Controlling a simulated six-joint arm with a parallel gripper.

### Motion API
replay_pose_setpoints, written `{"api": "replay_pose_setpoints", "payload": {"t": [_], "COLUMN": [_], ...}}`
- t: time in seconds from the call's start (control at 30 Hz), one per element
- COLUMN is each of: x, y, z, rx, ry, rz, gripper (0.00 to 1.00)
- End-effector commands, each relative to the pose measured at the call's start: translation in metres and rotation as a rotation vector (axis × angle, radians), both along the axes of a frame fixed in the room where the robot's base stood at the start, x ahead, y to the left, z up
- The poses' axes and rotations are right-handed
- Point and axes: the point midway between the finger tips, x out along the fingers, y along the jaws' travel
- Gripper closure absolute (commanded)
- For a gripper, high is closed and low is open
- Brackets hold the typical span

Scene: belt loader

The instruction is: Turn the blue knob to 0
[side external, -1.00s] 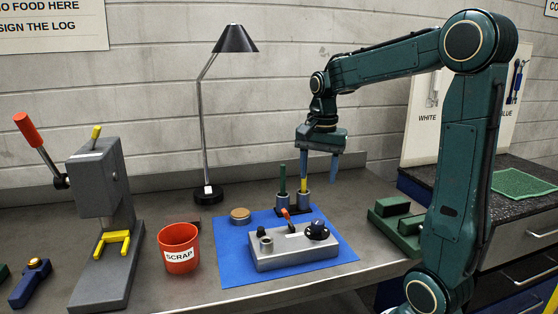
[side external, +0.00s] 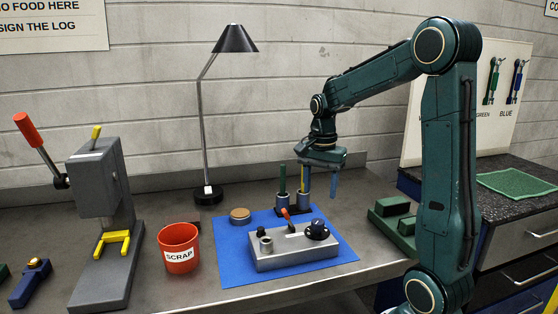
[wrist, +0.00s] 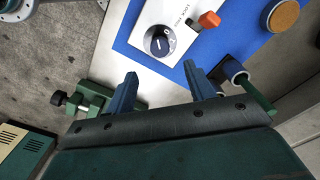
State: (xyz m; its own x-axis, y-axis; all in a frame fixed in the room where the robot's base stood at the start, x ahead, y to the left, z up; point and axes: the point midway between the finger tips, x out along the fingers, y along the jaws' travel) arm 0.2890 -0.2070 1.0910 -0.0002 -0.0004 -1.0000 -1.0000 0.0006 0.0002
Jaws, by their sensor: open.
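The dark blue knob (side external: 317,230) sits on the right of a grey control box (side external: 283,256) on a blue mat. In the wrist view the knob (wrist: 158,42) shows a white pointer line and small printed marks beside it; I cannot read its exact setting. An orange-red lever (side external: 287,215) stands near the box's middle, and it also shows in the wrist view (wrist: 208,20). My gripper (side external: 320,183) is open and empty, above and behind the knob, not touching it. In the wrist view the knob lies beyond the space between my fingertips (wrist: 160,73).
Two holders with a green and a yellow rod (side external: 305,180) stand behind the box, close to my fingers. A red SCRAP cup (side external: 179,247) and a round cork-coloured disc (side external: 240,215) are left. A green vise-like block (side external: 398,222) is right.

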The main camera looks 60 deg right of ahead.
Motion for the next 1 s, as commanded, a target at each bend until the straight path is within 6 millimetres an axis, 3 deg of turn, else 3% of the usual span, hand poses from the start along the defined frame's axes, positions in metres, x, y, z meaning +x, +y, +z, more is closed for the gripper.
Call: {"api": "replay_pose_setpoints", "payload": {"t": [0.5,0.7,1.0], "x": [0.000,0.000,0.000], "y": [0.000,0.000,0.000], "z": [-0.077,-0.092,-0.095], "rx": [0.001,0.000,-0.001], "ry": [0.003,0.002,0.000], "rz": [0.000,0.000,0.000], "gripper": [0.46,0.46,0.46]}}
